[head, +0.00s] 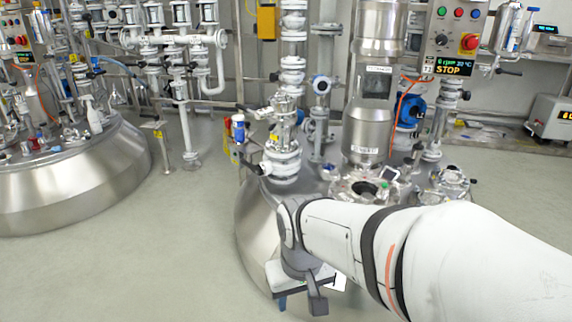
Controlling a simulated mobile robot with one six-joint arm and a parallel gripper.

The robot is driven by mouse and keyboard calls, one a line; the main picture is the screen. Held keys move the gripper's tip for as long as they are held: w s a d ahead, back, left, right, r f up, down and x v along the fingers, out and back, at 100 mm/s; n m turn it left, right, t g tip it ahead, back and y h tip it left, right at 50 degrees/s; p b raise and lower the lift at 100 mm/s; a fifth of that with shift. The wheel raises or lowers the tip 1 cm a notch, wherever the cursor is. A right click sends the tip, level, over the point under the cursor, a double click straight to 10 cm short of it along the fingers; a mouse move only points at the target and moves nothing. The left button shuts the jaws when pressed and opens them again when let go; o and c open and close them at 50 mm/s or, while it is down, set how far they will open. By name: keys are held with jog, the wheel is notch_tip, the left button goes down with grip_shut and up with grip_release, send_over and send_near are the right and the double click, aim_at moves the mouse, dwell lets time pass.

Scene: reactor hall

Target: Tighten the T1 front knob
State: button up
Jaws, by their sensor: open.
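My arm reaches in from the right, and my gripper (300,299) hangs at its end, low in front of the near steel reactor (250,225). Its jaws look apart, and I see nothing held between them. The near reactor's lid carries valves, flanges and an open-looking round port (364,188). I cannot pick out the T1 front knob or read a T1 label. My arm hides much of the reactor's front and right side.
A second steel reactor (75,185) stands at the left, with bottles on top. A control panel (455,40) reading STOP is at the upper right, near a tall steel column (372,100). White pipework (180,60) lines the back. The floor (165,265) between the reactors is clear.

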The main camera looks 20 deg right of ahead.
jog(key=o, duration=0.5)
jog(key=w+d+t, duration=0.1)
jog(key=w+d, duration=0.1)
jog(key=w, duration=0.2)
jog(key=w+d+f+t, duration=0.1)
jog(key=w+d, duration=0.1)
jog(key=w, duration=0.3)
jog(key=w+d+m+t+h, duration=0.1)
jog(key=w+d, duration=0.2)
jog(key=w, duration=0.2)
jog(key=shift+w+d+f+p, duration=0.1)
jog(key=shift+w+f+p, duration=0.05)
jog(key=shift+f+p, duration=0.2)
jog(key=w+d+f+m+t+h+p, duration=0.1)
jog(key=w+d+f+t+h, duration=0.2)
jog(key=w+d, duration=0.7)
jog(key=w+d+f+m+t, duration=0.1)
jog(key=w+d+f+t, duration=0.5)
jog(key=d, duration=0.5)
jog(key=d+f+t+h, duration=0.2)
jog(key=d+f+t, duration=0.15)
jog(key=d, duration=0.65)
jog(key=shift+m+t, duration=0.25)
jog(key=shift+m, duration=0.05)
jog(key=b+x, duration=0.1)
jog(key=x, duration=0.6)
jog(key=shift+w+d+r, duration=0.1)
jog(key=shift+w+d, duration=0.1)
jog(key=shift+w, duration=0.1)
jog(key=c, duration=1)
